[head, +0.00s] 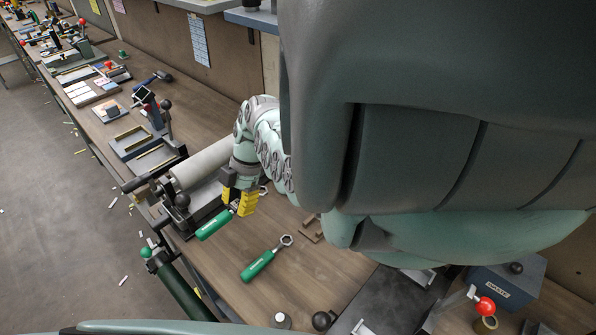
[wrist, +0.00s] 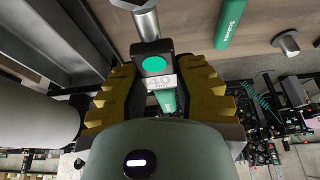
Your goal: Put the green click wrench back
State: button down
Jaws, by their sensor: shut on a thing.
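My gripper (head: 240,202), with yellow fingers, is shut on a green-handled click wrench (head: 214,224). It holds the wrench near the front edge of the bench, beside a grey roller. In the wrist view, this wrench (wrist: 155,64) shows a black block with a green disc, a label reading "40" and a metal shaft between the yellow fingers. Part of its green handle shows below the label. A second green wrench (head: 259,265) with a ring head lies on the bench to the right. Its green handle also shows in the wrist view (wrist: 230,24).
The grey roller (head: 203,163) and its dark frame stand close to the left of my gripper. A small brown wooden piece (head: 311,231) lies on the bench (head: 225,262). A black knob (head: 323,320) and a red-balled lever (head: 486,306) are at the front right.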

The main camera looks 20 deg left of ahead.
aim_at(241, 235)
jog(key=shift+s+f+b, duration=0.15)
jog(key=shift+f+b, duration=0.25)
jog(key=shift+f, duration=0.25)
notch_tip(241, 235, down, 6)
jog(key=b, duration=0.4)
jog(key=shift+r, duration=0.15)
jog(key=shift+f+b, duration=1.15)
jog(key=shift+b, duration=0.3)
jog(key=shift+c, duration=0.9)
grip_release()
jog(key=shift+r, duration=0.1)
jog(key=shift+b+v, duration=0.3)
jog(key=shift+v, duration=1.35)
jog(key=shift+b+v, duration=0.4)
jog(key=shift+v, duration=0.9)
